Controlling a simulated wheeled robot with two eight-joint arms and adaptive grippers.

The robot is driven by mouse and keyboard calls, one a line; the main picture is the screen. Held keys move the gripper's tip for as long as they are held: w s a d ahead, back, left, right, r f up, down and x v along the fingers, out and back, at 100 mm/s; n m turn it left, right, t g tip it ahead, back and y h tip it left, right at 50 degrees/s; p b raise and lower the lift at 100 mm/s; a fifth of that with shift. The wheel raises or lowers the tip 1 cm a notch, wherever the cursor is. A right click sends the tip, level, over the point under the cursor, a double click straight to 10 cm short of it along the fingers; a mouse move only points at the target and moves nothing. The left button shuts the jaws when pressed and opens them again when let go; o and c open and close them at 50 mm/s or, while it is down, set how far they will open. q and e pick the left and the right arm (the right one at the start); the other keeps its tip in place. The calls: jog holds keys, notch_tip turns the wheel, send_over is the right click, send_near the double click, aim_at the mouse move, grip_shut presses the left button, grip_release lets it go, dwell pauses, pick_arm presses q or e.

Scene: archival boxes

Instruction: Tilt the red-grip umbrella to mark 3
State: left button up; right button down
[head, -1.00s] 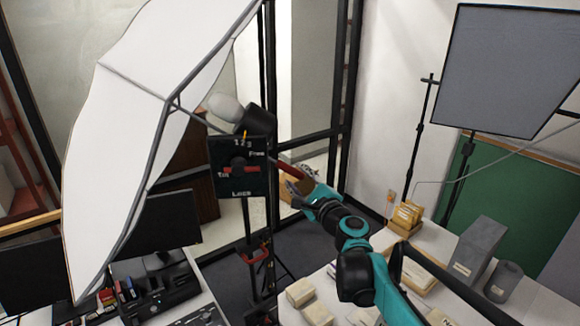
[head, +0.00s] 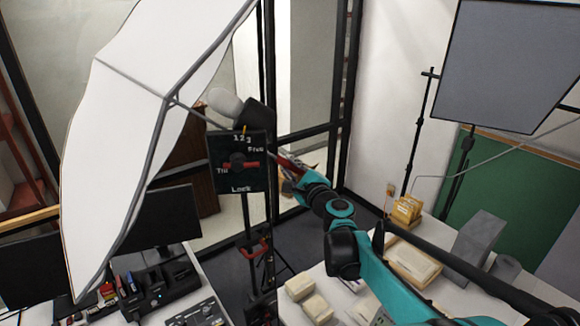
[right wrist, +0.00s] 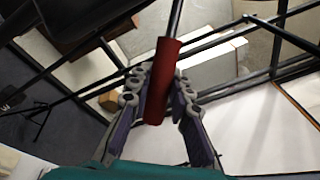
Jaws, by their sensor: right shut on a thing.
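The white umbrella (head: 125,130) stands at the left of the head view, tilted, on a black stand. Its tilt head has a black panel (head: 221,184) with marks 1, 2, 3 and the words Free, Tilt and Lock. A red lever (head: 252,165) lies roughly level across the panel. A small orange pointer (head: 245,129) is at the numbers, near 2 and 3; its exact reading is too small to tell. My right gripper (right wrist: 157,88) is shut on the red grip (right wrist: 163,75), its fingers on both sides. The grip is partly hidden in the head view. My left gripper is out of view.
A desk with monitors (head: 165,220) is at the lower left. A white table with small boxes (head: 299,286) and a tray (head: 412,262) is at the lower right. A grey panel light (head: 505,65) stands behind. Black window frames rise behind the umbrella stand.

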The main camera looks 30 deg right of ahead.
jog(key=f+m+b, duration=0.1)
jog(key=a+f+m+b, duration=0.1)
jog(key=b, duration=0.1)
jog(key=a+f+m+b, duration=0.1)
jog(key=shift+w+f+t+h, duration=0.25)
jog(key=shift+w+t+h, duration=0.05)
jog(key=shift+w+t, duration=0.1)
jog(key=c, duration=1.4)
grip_release()
jog(key=shift+o, duration=0.2)
jog(key=s+a+f, duration=0.1)
jog(key=s, duration=1)
jog(key=shift+s+a, duration=0.3)
jog(key=shift+s, duration=0.1)
jog(key=shift+f, duration=0.15)
